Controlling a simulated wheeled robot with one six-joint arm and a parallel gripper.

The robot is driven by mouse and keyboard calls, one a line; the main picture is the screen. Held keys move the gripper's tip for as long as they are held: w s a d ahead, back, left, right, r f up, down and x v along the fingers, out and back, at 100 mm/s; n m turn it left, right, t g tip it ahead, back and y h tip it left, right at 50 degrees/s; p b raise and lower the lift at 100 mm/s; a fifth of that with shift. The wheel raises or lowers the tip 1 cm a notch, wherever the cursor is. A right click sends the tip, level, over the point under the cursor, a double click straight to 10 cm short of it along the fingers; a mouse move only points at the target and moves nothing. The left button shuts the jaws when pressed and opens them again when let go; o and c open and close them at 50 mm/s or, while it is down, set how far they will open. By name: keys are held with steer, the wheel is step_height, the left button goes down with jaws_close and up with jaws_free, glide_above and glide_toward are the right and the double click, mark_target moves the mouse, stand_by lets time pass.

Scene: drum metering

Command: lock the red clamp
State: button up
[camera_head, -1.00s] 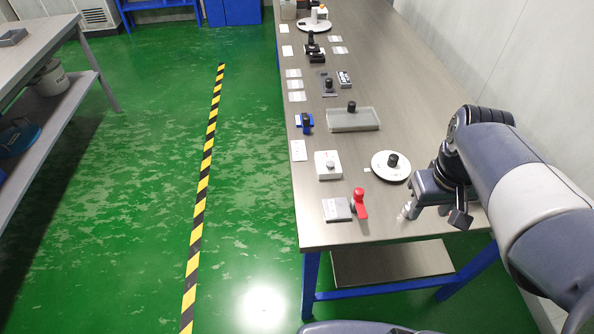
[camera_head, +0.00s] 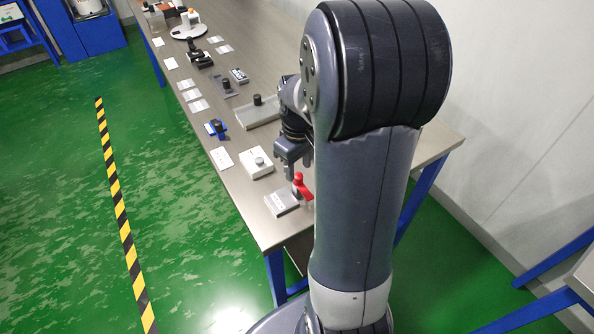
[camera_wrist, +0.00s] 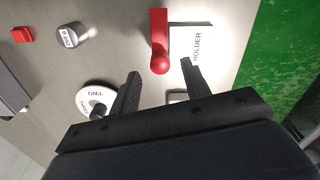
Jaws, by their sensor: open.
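The red clamp (camera_head: 298,182) has an upright red knob and a red arm. It stands at the right of a grey holder plate (camera_head: 281,203) near the table's front end. In the wrist view the red clamp (camera_wrist: 159,35) ends in a round red knob, beside the plate marked HOLDER (camera_wrist: 200,42). My gripper (camera_head: 290,172) is just behind the clamp in the head view. In the wrist view my gripper (camera_wrist: 160,68) is open and empty, with the red knob in line with the gap between its fingertips. I cannot tell the height between them.
A round white dish marked TWO (camera_wrist: 85,90), a metal cylinder (camera_wrist: 70,38) and a small red block (camera_wrist: 22,35) lie nearby. Further back are a blue piece (camera_head: 214,127) and a clear tray.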

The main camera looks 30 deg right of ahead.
mark_target(303, 186)
steer(key=shift+f, duration=1.25)
steer(key=shift+c, duration=0.6)
jaws_close()
